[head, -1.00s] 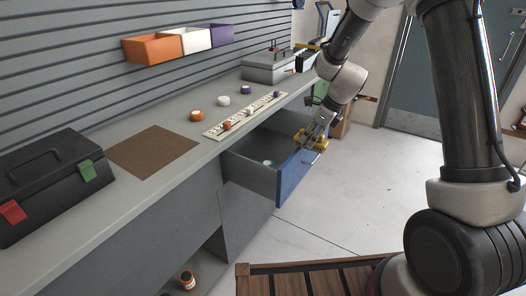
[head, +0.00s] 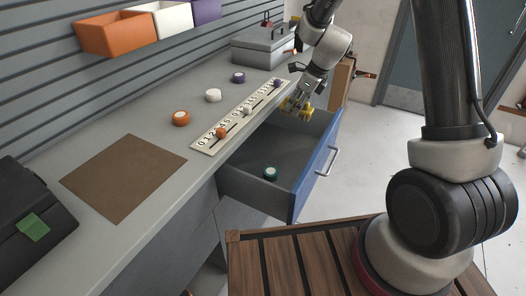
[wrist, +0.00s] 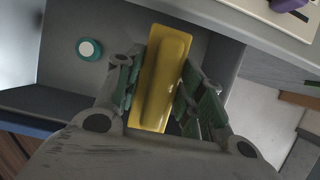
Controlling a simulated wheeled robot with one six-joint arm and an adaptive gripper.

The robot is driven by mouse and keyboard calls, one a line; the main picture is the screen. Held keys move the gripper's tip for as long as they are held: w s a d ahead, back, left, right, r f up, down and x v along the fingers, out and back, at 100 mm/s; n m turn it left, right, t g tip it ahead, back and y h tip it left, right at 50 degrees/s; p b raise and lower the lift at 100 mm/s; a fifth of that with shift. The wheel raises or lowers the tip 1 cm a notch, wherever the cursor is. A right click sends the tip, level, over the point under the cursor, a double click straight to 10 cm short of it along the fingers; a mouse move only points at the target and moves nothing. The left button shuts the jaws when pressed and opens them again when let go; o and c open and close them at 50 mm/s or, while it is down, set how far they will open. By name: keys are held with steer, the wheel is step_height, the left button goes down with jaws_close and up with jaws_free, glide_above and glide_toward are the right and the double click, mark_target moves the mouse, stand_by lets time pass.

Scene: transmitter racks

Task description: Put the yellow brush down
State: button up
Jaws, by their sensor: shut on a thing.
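The yellow brush (head: 293,106) is in my gripper (head: 299,101), over the far end of the open drawer (head: 322,168). In the wrist view the brush (wrist: 163,80) lies lengthwise between the fingers of my gripper (wrist: 162,88), which are shut on its sides. The grey drawer floor (wrist: 60,62) shows behind it. I cannot tell exactly how high the brush is above the floor. The brush's underside is hidden.
A round teal and white tin (head: 270,173) lies in the drawer, apart from the brush. The counter above holds a brown mat (head: 125,175), a numbered slider strip (head: 238,120) and orange, white and purple rolls. The drawer's middle is free.

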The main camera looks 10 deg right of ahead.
mark_target(300, 150)
step_height(300, 150, down, 17)
steer(key=shift+w, duration=0.15)
stand_by(0.5)
steer(key=shift+f, duration=0.15)
steer(key=o, duration=1)
